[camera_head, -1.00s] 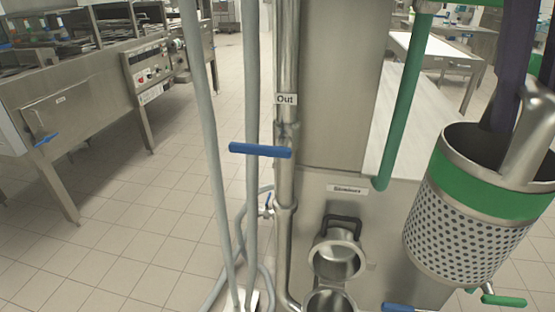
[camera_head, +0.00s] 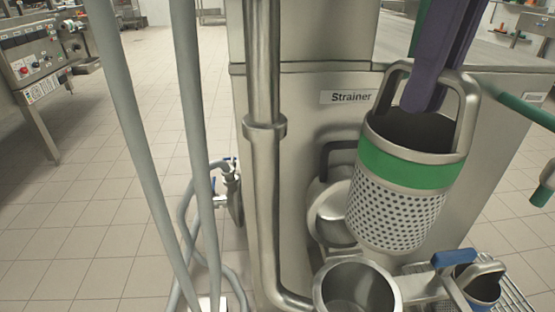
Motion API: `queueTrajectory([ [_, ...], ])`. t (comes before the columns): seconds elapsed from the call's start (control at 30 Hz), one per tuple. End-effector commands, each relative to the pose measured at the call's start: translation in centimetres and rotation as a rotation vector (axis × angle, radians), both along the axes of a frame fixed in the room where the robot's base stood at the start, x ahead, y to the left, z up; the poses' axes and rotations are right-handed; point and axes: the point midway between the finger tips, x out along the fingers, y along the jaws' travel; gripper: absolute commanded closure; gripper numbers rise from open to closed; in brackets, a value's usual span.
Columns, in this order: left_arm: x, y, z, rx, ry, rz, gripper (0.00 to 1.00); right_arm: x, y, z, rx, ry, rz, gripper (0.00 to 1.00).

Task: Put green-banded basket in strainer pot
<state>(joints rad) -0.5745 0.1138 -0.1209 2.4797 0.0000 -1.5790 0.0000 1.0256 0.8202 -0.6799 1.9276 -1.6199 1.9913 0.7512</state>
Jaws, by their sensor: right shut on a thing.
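The green-banded basket (camera_head: 403,170) is a perforated steel cylinder with a tall handle, hanging slightly tilted in the right half of the head view. My purple right gripper (camera_head: 424,97) reaches down to its handle and is shut on it; the fingertips are partly hidden at the basket's mouth. The open, round steel strainer pot (camera_head: 320,292) is at the bottom, below and left of the basket and apart from it. A round steel part with a dark handle (camera_head: 332,215), perhaps its lid, stands behind, partly covered by the basket. My left gripper is not in view.
A panel labelled "Strainer" (camera_head: 352,97) stands behind the pot. A vertical steel pipe (camera_head: 264,190) and grey hoses (camera_head: 150,170) stand left. A smaller vessel with a blue handle (camera_head: 480,285) sits on a grate at lower right.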

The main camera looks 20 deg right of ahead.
Motion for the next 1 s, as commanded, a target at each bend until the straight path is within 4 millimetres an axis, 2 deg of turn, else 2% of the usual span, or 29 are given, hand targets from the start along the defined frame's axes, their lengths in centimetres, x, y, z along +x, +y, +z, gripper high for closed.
queueTrajectory([
  [0.17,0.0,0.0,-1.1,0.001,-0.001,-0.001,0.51,-0.1,-0.1,-2.7,0.0,0.005,-0.055,1.0],
  [0.4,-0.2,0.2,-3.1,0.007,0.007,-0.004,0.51,-0.1,-0.2,-9.8,-0.001,0.006,-0.053,1.0],
  [0.6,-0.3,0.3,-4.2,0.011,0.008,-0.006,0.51,0.0,-0.1,-14.6,0.001,0.003,-0.051,1.0],
  [0.87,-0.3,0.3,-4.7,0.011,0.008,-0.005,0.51,0.1,-0.1,-16.7,0.0,0.001,-0.051,1.0],
  [1.0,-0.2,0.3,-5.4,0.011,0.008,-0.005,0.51,0.0,-0.1,-18.9,0.0,0.004,-0.051,1.0],
])
